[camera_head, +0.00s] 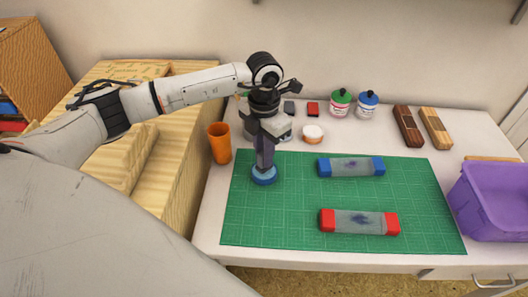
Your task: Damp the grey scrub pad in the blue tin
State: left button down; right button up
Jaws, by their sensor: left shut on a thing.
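My left gripper (268,122) reaches in from the upper left and points down over the green mat's back left corner. It is shut on an upright dark grey block, which I take to be the scrub pad (264,152). The block's lower end is at a round blue tin (264,180) on the mat. The block hides part of the tin's top, and I cannot tell whether it touches the inside. My right gripper is not in view.
The green mat (280,220) also holds a blue-ended piece (351,166) and a red-ended piece (359,222). An orange cup (219,143) stands left of the tin. Bottles (341,102), small blocks (313,109) and a white-topped pot (313,134) stand behind. A purple bin (490,203) is right.

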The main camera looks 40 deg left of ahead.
pick_arm(q)
jog(key=shift+f+b, duration=0.45)
jog(key=shift+f, duration=0.15)
dwell(1.6)
jog(key=shift+r+p, duration=1.8)
jog(key=shift+r, duration=1.75)
